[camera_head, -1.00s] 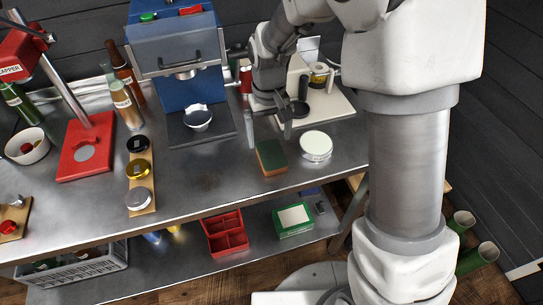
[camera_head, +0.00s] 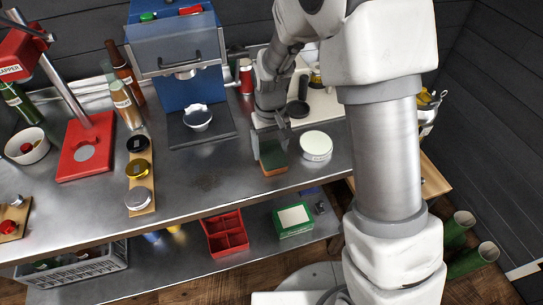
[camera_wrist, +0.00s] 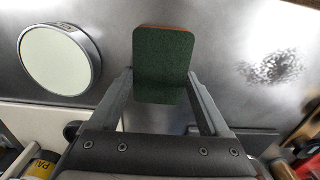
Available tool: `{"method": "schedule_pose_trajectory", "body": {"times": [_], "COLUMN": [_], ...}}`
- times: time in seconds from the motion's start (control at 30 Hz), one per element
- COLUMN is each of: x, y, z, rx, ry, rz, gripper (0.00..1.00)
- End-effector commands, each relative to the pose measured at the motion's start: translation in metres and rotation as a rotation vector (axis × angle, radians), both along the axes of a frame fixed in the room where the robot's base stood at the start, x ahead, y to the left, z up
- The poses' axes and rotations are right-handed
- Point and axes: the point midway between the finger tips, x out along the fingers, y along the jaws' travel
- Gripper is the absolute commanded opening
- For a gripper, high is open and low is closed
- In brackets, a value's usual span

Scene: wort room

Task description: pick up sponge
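The sponge (camera_head: 273,156) lies near the front edge of the metal table, green side up with an orange-brown underside. It also shows in the wrist view (camera_wrist: 163,58), at the top middle. My gripper (camera_head: 270,138) is right above and around the sponge's back part, with its fingers pointing down. In the wrist view my gripper (camera_wrist: 160,85) is open, one finger on each side of the sponge. The near end of the sponge lies between the fingers; a gap shows on the left, and I cannot tell whether the right finger touches.
A round white-lidded tin (camera_head: 316,146) stands close to the right of the sponge. A blue machine (camera_head: 181,75) stands behind to the left. A white board (camera_head: 325,103) lies behind. A red divided box (camera_head: 226,234) and green box (camera_head: 293,220) sit on the lower shelf.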

Motion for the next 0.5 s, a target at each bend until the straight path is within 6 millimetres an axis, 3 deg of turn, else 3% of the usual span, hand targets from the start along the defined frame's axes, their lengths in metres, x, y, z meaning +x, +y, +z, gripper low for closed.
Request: {"method": "schedule_pose_trajectory", "body": {"times": [0.03,0.17,0.5], "x": [0.0,0.0,0.0004], "y": [0.0,0.0,0.0001], "z": [0.0001,0.0002,0.0043], "rx": [0.0,0.0,0.001], "ry": [0.0,0.0,-0.002], "rz": [0.0,0.0,0.0], "gripper": [0.53,0.3,0.28]}}
